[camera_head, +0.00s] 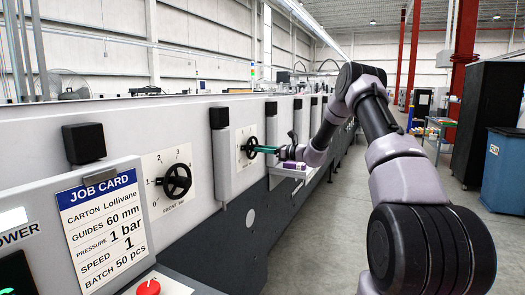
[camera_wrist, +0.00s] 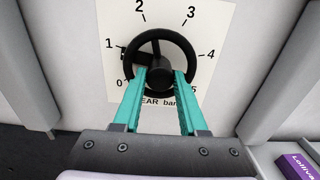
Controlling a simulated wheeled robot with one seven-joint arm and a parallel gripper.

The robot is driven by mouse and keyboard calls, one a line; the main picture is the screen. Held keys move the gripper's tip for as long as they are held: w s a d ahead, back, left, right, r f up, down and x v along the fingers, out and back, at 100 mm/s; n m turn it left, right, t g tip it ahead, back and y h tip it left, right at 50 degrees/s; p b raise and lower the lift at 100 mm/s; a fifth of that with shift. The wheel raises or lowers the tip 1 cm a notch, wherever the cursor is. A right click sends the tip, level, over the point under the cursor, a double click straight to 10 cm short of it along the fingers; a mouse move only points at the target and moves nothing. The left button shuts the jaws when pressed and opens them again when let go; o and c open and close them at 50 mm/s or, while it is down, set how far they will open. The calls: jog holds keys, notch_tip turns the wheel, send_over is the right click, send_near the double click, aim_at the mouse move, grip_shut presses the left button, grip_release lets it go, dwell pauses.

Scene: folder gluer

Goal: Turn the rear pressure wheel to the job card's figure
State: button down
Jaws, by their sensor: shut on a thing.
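The rear pressure wheel (camera_wrist: 157,93) is a black handwheel on a white dial plate (camera_wrist: 205,75) numbered 0 to 5 and partly read as "REAR bar". A dark block (camera_wrist: 143,60) left of its hub lies roughly toward the 1; I cannot tell whether it is the pointer. My gripper (camera_wrist: 160,75) is shut on the wheel, its teal fingers at either side of the hub, hiding part of the lower rim. In the head view the wheel (camera_head: 250,147) is small, with my gripper (camera_head: 258,149) at it. The job card (camera_head: 103,228) reads pressure 1 bar.
The front wheel (camera_head: 176,180) with its own dial is nearer along the machine. Raised grey posts flank the rear dial. A purple carton (camera_wrist: 299,165) lies on a ledge to its lower right. A red button (camera_head: 149,288) is at the bottom. The aisle floor at right is clear.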

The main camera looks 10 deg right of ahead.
jog(key=shift+m, duration=0.6)
jog(key=shift+c, duration=2.2)
grip_release()
jog(key=v, duration=1.1)
